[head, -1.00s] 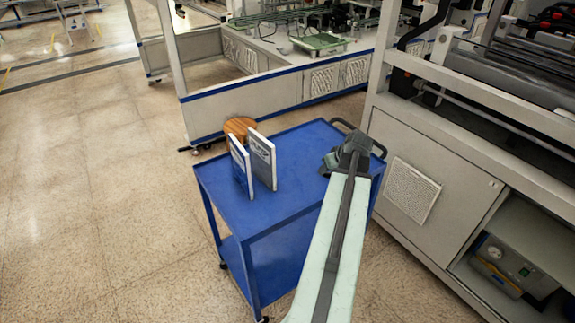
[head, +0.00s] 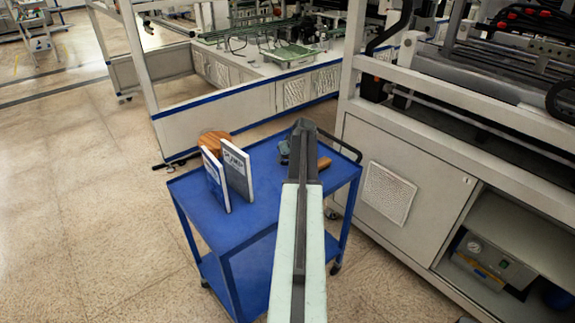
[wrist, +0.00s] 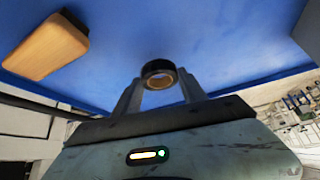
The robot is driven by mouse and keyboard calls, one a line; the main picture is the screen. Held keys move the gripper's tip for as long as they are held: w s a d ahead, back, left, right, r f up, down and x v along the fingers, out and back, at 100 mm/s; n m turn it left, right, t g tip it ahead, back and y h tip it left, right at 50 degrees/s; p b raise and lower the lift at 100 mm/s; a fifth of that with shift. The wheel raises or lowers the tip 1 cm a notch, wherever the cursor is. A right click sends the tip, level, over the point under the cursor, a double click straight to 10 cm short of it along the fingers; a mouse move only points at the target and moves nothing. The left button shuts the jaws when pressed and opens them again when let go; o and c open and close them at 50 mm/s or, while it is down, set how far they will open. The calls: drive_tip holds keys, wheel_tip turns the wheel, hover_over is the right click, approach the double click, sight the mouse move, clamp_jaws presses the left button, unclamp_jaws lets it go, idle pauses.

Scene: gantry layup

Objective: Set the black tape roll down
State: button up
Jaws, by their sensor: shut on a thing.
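The black tape roll (wrist: 158,68) is a dark ring with a brown inner core. In the wrist view it sits between the two fingers of my gripper (wrist: 160,84), which is shut on it. The blue cart top (wrist: 200,30) lies beyond the roll; I cannot tell whether the roll touches it. In the head view my gripper (head: 303,135) is over the right part of the blue cart (head: 190,196), and the arm hides the roll.
A wooden block (head: 324,162) lies right of my gripper and shows in the wrist view (wrist: 45,47). Two upright books (head: 237,173) and a round wooden thing (head: 213,142) are on the left. A grey machine cabinet (head: 400,190) stands right of the cart.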

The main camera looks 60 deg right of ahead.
sight(287, 169)
drive_tip(key=shift+s+f+b, duration=0.1)
drive_tip(key=shift+f+b, duration=0.75)
drive_tip(key=shift+f, duration=0.85)
drive_tip(key=o, duration=1.5)
drive_tip(key=shift+r, duration=0.15)
drive_tip(key=shift+r+p, duration=0.3)
drive_tip(key=shift+p, duration=0.1)
drive_tip(key=p+v, duration=0.9)
drive_tip(key=v, duration=0.2)
drive_tip(key=shift+s+a+r+p, duration=0.2)
drive_tip(key=shift+r+p, duration=0.1)
drive_tip(key=shift+p, duration=0.1)
